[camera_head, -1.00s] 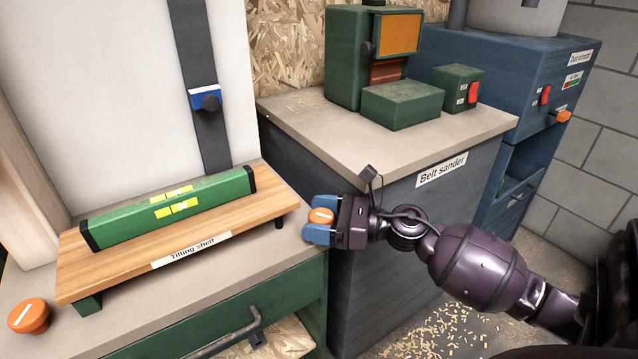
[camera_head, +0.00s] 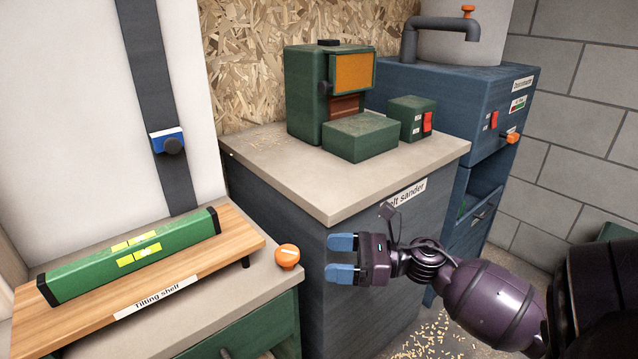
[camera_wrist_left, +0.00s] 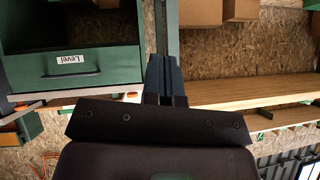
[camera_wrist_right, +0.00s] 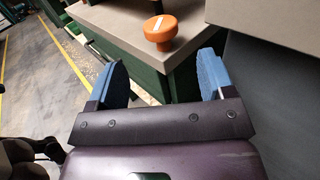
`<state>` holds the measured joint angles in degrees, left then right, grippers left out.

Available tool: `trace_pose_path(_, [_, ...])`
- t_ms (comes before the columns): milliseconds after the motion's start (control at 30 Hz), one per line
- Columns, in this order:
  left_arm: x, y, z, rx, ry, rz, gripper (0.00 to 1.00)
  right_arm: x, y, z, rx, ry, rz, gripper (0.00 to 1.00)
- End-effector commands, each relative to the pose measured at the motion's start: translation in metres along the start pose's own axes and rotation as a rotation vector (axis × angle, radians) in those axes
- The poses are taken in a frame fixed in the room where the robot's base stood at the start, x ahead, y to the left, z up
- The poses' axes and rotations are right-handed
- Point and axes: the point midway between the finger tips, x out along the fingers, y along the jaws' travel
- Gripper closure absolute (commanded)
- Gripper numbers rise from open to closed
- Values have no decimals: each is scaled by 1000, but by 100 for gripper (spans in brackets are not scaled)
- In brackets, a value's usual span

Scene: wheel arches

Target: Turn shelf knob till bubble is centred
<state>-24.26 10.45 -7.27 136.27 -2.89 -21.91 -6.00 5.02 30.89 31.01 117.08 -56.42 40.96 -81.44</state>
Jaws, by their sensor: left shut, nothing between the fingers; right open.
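The wooden tilting shelf (camera_head: 215,253) stands on the bench at the left of the head view, its right end higher in the picture. A green spirit level (camera_head: 85,272) lies on it; its yellow vial (camera_head: 138,251) is too small to place the bubble surely. An orange knob (camera_head: 288,256) with a white mark stands at the bench's right corner. It also shows in the right wrist view (camera_wrist_right: 160,30). My right gripper (camera_head: 341,258) is open and empty, to the right of the knob and apart from it. My left gripper (camera_wrist_left: 165,82) is shut and empty, seen only in its wrist view.
The belt sander cabinet (camera_head: 330,200) stands behind my right gripper, with a green sander (camera_head: 305,95) on top. A blue dust extractor (camera_head: 440,95) is further right. A drawer labelled Level (camera_wrist_left: 70,68) and a wooden shelf (camera_wrist_left: 250,92) show in the left wrist view.

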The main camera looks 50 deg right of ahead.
Motion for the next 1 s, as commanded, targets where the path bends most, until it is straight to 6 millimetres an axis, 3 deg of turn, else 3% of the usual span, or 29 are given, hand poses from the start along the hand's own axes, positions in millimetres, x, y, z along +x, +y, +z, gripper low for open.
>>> trace_pose_path(400, [1, 1, 5, -1, -8, 4, 100, -8, 0, 0, 0, 1, 0, 25])
trace_pose_path(567, [-1, -1, -5, -6, 11, -1, 100, -4, -1, 0, 12, 17, -21, 25])
trace_pose_path(767, [-8, -8, -28, -41, 53, -19, 100, 8, -3, -6, 60, 98, -146, 25])
trace_pose_path(1000, [-21, -13, -25, -91, 25, -28, 100, 13, 3, -11, 70, 142, -323, 25])
